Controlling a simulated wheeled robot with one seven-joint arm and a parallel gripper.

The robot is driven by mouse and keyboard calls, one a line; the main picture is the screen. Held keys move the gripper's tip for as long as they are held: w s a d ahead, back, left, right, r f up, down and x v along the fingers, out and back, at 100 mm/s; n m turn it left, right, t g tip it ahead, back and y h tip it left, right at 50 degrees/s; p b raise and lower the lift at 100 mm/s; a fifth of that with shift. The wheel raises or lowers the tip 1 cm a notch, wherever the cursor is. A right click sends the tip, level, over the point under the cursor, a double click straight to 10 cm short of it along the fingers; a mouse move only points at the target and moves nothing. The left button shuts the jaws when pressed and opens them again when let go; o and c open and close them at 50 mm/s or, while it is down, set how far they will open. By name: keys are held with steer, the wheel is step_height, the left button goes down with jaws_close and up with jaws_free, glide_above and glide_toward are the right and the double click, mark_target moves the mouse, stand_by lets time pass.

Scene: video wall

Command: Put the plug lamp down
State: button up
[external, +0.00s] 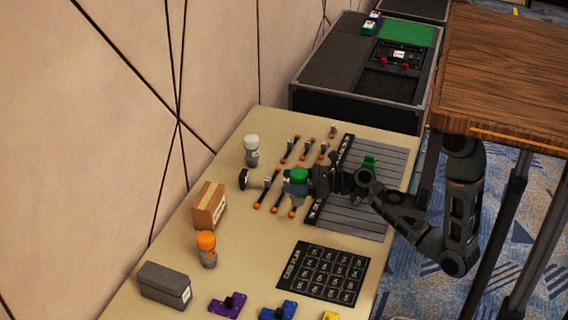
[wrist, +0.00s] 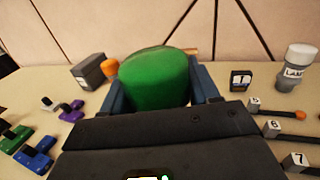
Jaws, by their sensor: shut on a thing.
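The thing I take for the plug lamp (external: 299,174) has a rounded green top; its lower part is hidden. My gripper (external: 292,184) is shut on it, over the row of levers on the beige table (external: 248,244). In the wrist view the green top of the plug lamp (wrist: 155,80) sits between the two blue fingers of my gripper (wrist: 158,92). I cannot tell how far its underside is from the table.
Several numbered orange-tipped levers (external: 262,190) lie around and below my gripper. A white-capped bottle (external: 251,151), a brown box (external: 209,205) and an orange-capped bottle (external: 206,249) stand to the left. A grey slatted panel (external: 350,215) lies right. Bare table lies left of the black grid card (external: 325,272).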

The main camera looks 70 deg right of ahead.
steer(key=shift+w+d+r, duration=0.2)
steer(key=shift+d, duration=0.1)
steer(key=w+d+r+n+y+b, duration=0.1)
steer(key=w+r, duration=0.2)
steer(key=w, duration=0.4)
steer(key=w+d+r+g+y, duration=0.1)
steer(key=w+r, duration=0.3)
steer(key=w, duration=0.3)
steer(key=w+d+r+n+y+b, duration=0.1)
steer(key=w+r, duration=0.2)
steer(key=w, duration=0.4)
steer(key=shift+w+a+f+b, duration=0.2)
steer(key=shift+w+a+f, duration=0.75)
steer(key=shift+a+f, duration=0.75)
steer(key=shift+w+a+f+b, duration=0.25)
steer(key=shift+w+a+f, duration=0.75)
steer(key=shift+a+f, duration=0.7)
steer(key=shift+w+a+f+b, duration=0.2)
steer(key=shift+w+a+f, duration=0.95)
steer(key=shift+f, duration=0.85)
steer(key=shift+s+a, duration=0.2)
steer(key=shift+f, duration=0.15)
steer(key=o, duration=1.1)
